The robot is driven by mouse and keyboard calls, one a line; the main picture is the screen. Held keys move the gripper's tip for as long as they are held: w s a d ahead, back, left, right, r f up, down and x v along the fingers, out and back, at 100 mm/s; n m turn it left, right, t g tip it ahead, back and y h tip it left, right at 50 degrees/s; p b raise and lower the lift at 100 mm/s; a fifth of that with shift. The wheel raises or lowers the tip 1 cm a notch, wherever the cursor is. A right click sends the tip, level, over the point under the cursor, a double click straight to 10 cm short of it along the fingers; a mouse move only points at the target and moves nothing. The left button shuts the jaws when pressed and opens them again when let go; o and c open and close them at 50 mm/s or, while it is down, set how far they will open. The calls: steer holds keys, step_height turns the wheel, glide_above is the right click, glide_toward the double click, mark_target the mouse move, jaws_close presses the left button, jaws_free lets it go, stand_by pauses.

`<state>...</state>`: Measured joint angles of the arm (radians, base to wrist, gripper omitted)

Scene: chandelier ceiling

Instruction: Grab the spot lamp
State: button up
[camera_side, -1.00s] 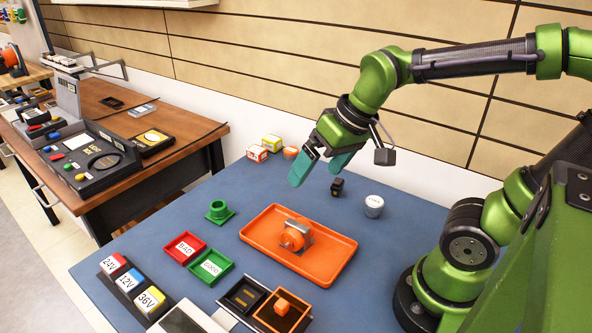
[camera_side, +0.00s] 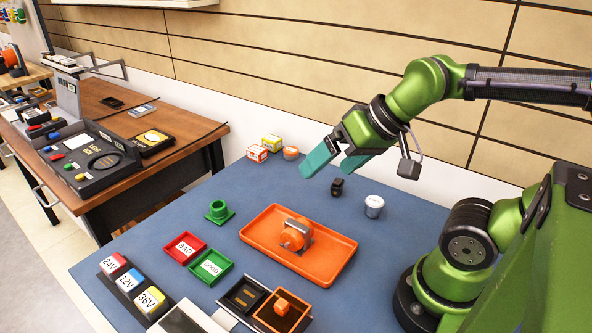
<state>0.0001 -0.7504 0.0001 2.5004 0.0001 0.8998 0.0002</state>
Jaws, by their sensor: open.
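An orange round lamp with a grey metal bracket (camera_side: 295,234), which looks like the spot lamp, lies in the orange tray (camera_side: 335,262) on the blue table. My gripper (camera_side: 329,169) has teal fingers spread apart with nothing between them. It hangs above the table, behind the tray in the picture and above and to the right of the lamp, well apart from it. The lamp is in clear view.
A small black block (camera_side: 337,187) and a white round cup (camera_side: 374,206) stand near my gripper. Small boxes (camera_side: 258,152) sit by the wall. A green holder (camera_side: 219,211), a red tray (camera_side: 184,248) and a green tray (camera_side: 211,267) stand left of the orange tray.

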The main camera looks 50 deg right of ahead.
steer(key=c, duration=0.3)
steer(key=shift+d, duration=0.1)
steer(key=shift+c, duration=0.2)
steer(key=m+g+h, duration=0.2)
steer(key=m+g, duration=0.3)
steer(key=g, duration=0.2)
glide_toward(375, 201)
steer(key=f, duration=0.3)
steer(key=w+f, duration=0.1)
steer(key=f, duration=0.1)
steer(key=shift+f, duration=0.1)
steer(key=shift+s+f, duration=0.2)
steer(key=shift+f, duration=1.15)
steer(key=shift+s+f, duration=0.15)
steer(key=shift+f, duration=1.2)
